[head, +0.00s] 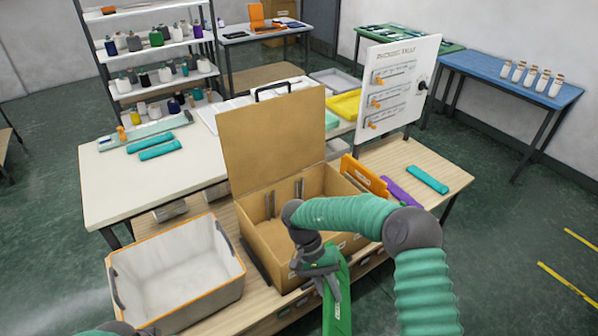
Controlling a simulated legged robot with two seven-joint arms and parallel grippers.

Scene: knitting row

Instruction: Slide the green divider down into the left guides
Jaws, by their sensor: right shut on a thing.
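The green divider (337,300) is a flat green panel with a white label, at the bottom centre of the head view. My right gripper (322,274) is shut on its upper part and holds it tilted at the front of the open brown box (275,240). The divider's lower end runs out of the picture. Grey upright guide strips (269,204) show on the inner back wall of the box; more guide strips (298,189) stand to their right. My right arm hides part of the box. Only a bit of my left arm shows at the bottom left; its gripper is out of view.
The box's lid (270,140) stands upright behind it. A grey bin with an orange rim (240,268) is to its left. An orange panel (364,178), a purple piece (400,191) and a teal piece (427,180) lie to the right. A white panel (415,65) stands behind.

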